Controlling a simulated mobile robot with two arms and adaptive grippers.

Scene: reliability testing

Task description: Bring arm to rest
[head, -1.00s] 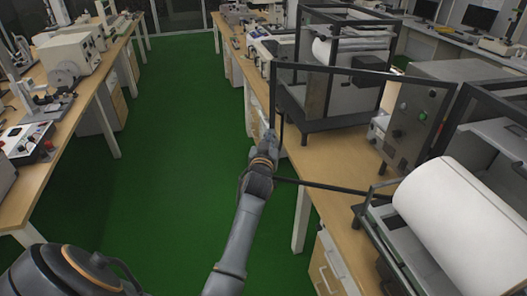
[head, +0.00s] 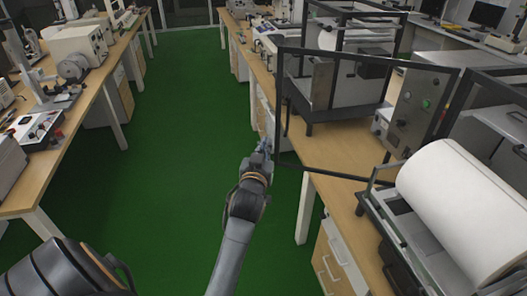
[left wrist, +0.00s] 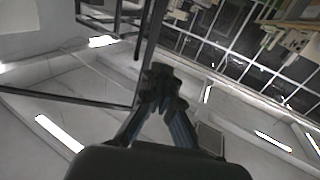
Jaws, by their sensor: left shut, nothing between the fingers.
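My left arm reaches up from the bottom middle of the head view. Its left gripper (head: 264,146) is shut and empty, just left of the upright edge of a black open door frame (head: 281,110). I cannot tell whether they touch. In the left wrist view, the shut fingers (left wrist: 164,82) point away from the camera, and a dark bar passes close to their tips. My right gripper is not in view.
The door frame juts out over the aisle from a machine with a large white roll (head: 465,200) on the right bench (head: 335,200). The left bench (head: 75,125) carries instruments. The green floor (head: 165,180) between the benches is clear.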

